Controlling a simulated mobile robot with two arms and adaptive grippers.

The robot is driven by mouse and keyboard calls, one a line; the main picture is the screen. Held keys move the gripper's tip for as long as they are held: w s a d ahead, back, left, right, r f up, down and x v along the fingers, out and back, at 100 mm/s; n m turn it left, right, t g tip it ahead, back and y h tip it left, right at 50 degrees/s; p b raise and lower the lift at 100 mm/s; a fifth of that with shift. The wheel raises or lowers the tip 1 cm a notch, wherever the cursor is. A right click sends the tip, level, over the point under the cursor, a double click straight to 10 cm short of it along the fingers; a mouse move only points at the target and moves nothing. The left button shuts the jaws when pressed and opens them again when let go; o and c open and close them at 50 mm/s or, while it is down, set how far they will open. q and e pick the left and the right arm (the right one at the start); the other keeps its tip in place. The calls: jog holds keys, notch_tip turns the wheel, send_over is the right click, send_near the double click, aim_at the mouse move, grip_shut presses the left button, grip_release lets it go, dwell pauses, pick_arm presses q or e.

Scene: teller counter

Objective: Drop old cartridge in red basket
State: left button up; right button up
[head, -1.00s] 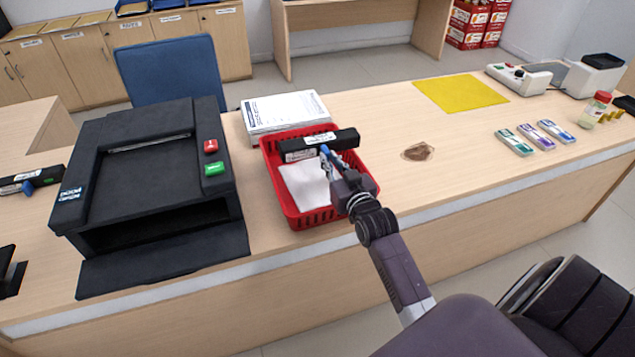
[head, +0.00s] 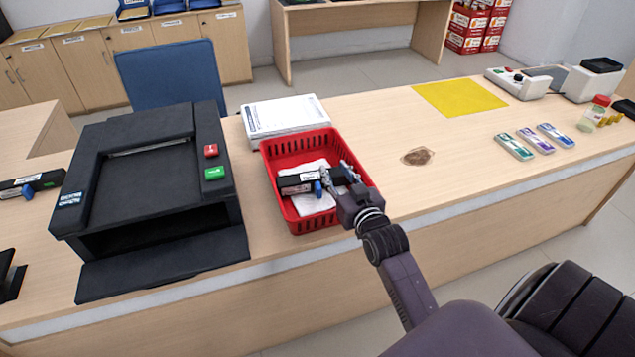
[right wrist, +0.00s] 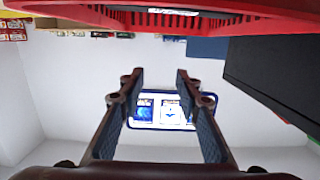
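The red basket (head: 272,150) stands on the counter right of the black printer, with a white cloth or paper (head: 312,204) inside. A black cartridge (head: 296,183) with a white label and a blue tab lies in the basket over the white sheet. My right gripper (head: 338,178) is over the basket's right part, close to the cartridge's right end, which it partly hides. In the right wrist view my right gripper (right wrist: 158,92) is open, with nothing between its fingers; the basket's edge (right wrist: 100,18) runs along the top. My left gripper is not in view.
The black printer (head: 150,165) with red and green buttons stands left of the basket. Another black cartridge (head: 45,180) lies left of it. A paper stack (head: 285,114) is behind the basket. A brown stain (head: 417,156) and small colored packs (head: 515,146) are to the right.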

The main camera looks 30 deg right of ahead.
jog(key=v, duration=0.8)
jog(key=shift+s+a+r, duration=0.1)
